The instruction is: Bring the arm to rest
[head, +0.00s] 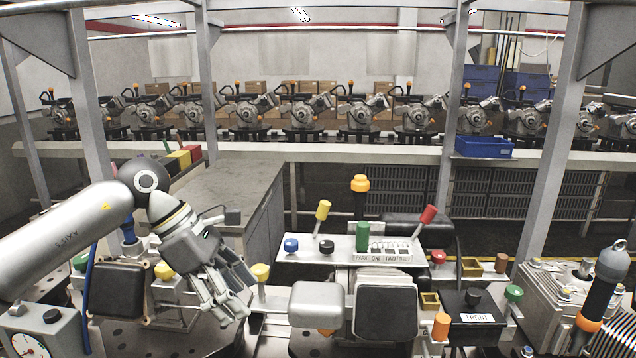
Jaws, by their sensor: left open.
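My left arm (70,235) comes in from the left, grey with a black wrist joint. My left gripper (232,300) hangs from it, pointing down and to the right. Its fingers are apart and I see nothing between them. It is in front of the fixture bench, close to a yellow knob (260,271) and a dark square pad (117,289). I cannot tell whether the fingertips touch anything. My right gripper is not in the head view.
A white panel (340,250) carries yellow, green and red handles. Grey and dark pads (385,312) stand below it. A black box (470,318) and a metal unit (560,300) are at the right. Behind are a grey counter (225,190), a blue bin (484,147) and a row of engines (303,112).

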